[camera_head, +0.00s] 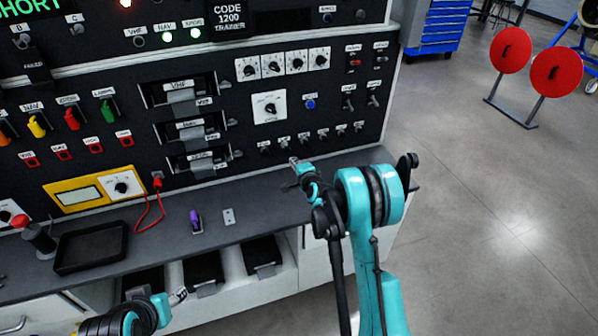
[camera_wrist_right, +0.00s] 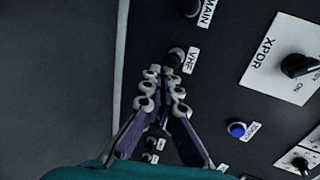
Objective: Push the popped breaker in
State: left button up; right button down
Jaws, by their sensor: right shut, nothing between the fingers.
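A row of small black round breakers (camera_head: 303,136) runs along the lower right of the panel. In the right wrist view, a breaker labelled VHF (camera_wrist_right: 176,55) lies just beyond my fingertips, and one labelled MAIN (camera_wrist_right: 190,8) is above it. I cannot tell from these views which breaker stands out. My right gripper (camera_head: 293,161) is in front of the panel, below the row's left part; its fingers (camera_wrist_right: 164,72) are shut and empty. Contact with the VHF breaker cannot be made out. My left gripper (camera_head: 178,297) is low, below the bench edge; its jaw state is unclear.
A blue button (camera_head: 310,104) and black rotary knobs (camera_head: 297,62) sit above the row. The bench holds a black tray (camera_head: 90,248), a purple-handled item (camera_head: 195,221) and a small grey plate (camera_head: 229,217). Open floor lies to the right, with red discs (camera_head: 556,71) on a stand.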

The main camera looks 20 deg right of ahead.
aim_at(288, 153)
pick_arm(q)
jog(key=shift+f+b, duration=0.45)
jog(key=shift+f, duration=0.15)
pick_arm(e)
jog(key=shift+w, duration=2)
